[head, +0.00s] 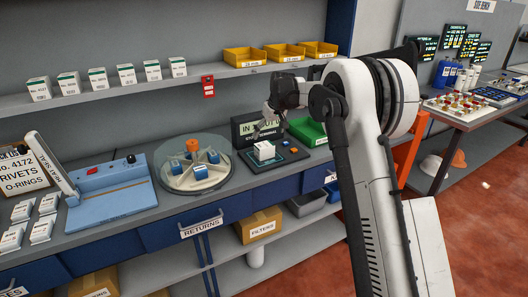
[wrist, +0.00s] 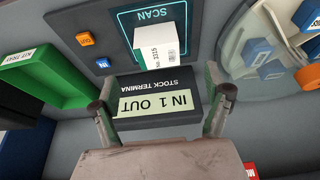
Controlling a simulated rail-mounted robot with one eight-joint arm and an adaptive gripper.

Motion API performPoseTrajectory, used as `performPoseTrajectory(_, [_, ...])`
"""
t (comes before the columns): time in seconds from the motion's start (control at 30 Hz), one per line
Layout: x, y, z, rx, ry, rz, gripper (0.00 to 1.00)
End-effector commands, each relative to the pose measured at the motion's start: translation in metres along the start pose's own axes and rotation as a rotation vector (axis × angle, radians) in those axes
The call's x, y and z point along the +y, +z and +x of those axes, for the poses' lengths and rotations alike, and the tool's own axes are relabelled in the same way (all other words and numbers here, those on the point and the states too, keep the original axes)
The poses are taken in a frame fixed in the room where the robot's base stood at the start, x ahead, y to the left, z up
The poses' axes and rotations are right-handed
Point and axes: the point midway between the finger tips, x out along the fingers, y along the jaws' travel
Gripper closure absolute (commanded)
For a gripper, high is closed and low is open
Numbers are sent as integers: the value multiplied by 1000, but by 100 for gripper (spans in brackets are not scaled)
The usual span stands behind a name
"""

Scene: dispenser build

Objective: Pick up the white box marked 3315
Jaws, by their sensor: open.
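The white box marked 3315 (wrist: 155,48) stands on the dark scan pad (wrist: 120,32) in the wrist view, its number readable on the side. In the head view the white box (head: 264,150) sits on the scan pad (head: 294,154) in front of the stock terminal (head: 239,128). My gripper (wrist: 157,98) is open and empty in the wrist view, its two fingers spread wide, with the terminal showing between them and the box beyond. In the head view my gripper (head: 272,117) hangs above and behind the box, apart from it, partly in front of the terminal.
A round glass-covered carousel (head: 196,164) with blue-and-white boxes stands left of the pad. A green tray (head: 308,131) lies to the right. Several white boxes (head: 98,80) and yellow bins (head: 281,53) line the shelf above. The pad has an orange button (wrist: 86,39) and a blue one.

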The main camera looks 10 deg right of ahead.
Motion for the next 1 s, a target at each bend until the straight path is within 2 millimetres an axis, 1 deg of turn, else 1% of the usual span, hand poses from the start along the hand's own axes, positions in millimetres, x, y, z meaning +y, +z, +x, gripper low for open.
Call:
performPoseTrajectory(0.03, [0,0,10,0,0,0,18])
performPoseTrajectory(0.1, [0,0,23,0,0,0,18])
performPoseTrajectory(0.23, [0,-1,42,0,0,0,18])
performPoseTrajectory(0.33, [0,0,51,0,1,0,18])
performPoseTrajectory(0.53, [1,0,61,0,1,0,18])
performPoseTrajectory(0.83, [4,-1,98,0,0,-1,18])
performPoseTrajectory(1.0, [4,-1,106,0,1,0,18])
